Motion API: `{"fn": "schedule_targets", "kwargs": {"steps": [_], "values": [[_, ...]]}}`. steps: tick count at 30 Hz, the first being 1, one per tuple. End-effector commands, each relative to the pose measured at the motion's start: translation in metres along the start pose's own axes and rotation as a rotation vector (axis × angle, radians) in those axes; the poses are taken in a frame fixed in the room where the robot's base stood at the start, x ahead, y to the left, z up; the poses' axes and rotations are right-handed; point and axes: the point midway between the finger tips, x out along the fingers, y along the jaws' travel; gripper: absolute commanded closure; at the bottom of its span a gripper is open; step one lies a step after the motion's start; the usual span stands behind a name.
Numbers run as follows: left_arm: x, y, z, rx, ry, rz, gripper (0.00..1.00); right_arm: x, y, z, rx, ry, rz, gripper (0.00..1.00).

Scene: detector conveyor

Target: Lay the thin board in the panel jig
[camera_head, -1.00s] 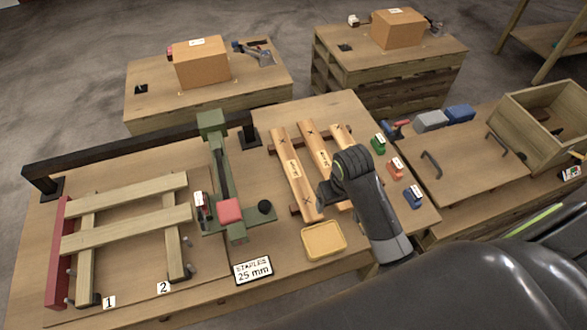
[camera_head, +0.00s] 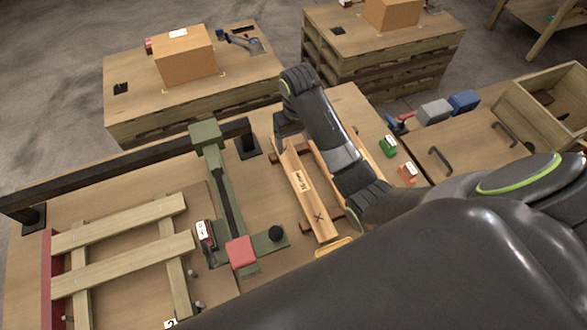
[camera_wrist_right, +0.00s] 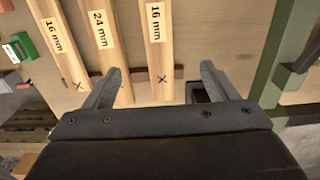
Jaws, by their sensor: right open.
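Light wooden boards lie side by side on the rack. The leftmost, labelled 16 mm (camera_head: 302,190), shows in the right wrist view (camera_wrist_right: 159,50). There, a 24 mm board (camera_wrist_right: 104,40) and another 16 mm board (camera_wrist_right: 58,38) lie to its left. My right gripper (camera_head: 286,142) is above the far end of the leftmost board. Its open fingers (camera_wrist_right: 160,85) stand either side of that board's end, with no grip on it. The panel jig (camera_head: 48,262), with a red side bar, holds crossed slats (camera_head: 125,222) at the left. My arm hides part of the other boards.
A green stapling tool (camera_head: 222,185) with a red pad stands between jig and boards. A dark rail (camera_head: 130,165) runs along the table's back. Green (camera_head: 388,146) and orange (camera_head: 407,174) blocks lie at the right.

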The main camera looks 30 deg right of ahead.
Motion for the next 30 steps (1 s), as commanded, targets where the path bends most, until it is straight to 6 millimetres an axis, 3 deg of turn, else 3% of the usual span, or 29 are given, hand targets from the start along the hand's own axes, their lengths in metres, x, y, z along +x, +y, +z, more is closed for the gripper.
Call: {"fn": "schedule_targets", "kwargs": {"steps": [5,14,16,24,30], "values": [[0.019,0.001,0.008,-0.001,-0.007,-0.001,0.64,0.02,0.0,0.0,0.0,-0.002,0.0,0.2],[0.05,0.002,0.043,-0.004,-0.052,-0.004,0.64,0.055,0.0,0.0,0.0,0.0,0.0,0.2],[0.039,0.001,0.04,-0.004,-0.051,-0.004,0.64,0.063,0.0,0.001,0.002,-0.007,-0.001,0.2],[0.033,0.001,0.012,0.0,-0.009,-0.003,0.64,0.11,0.0,0.001,0.001,-0.004,0.0,0.2],[0.031,0.001,0.015,-0.001,-0.013,-0.003,0.64,0.122,0.001,0.001,0.001,-0.002,0.0,0.2]]}}
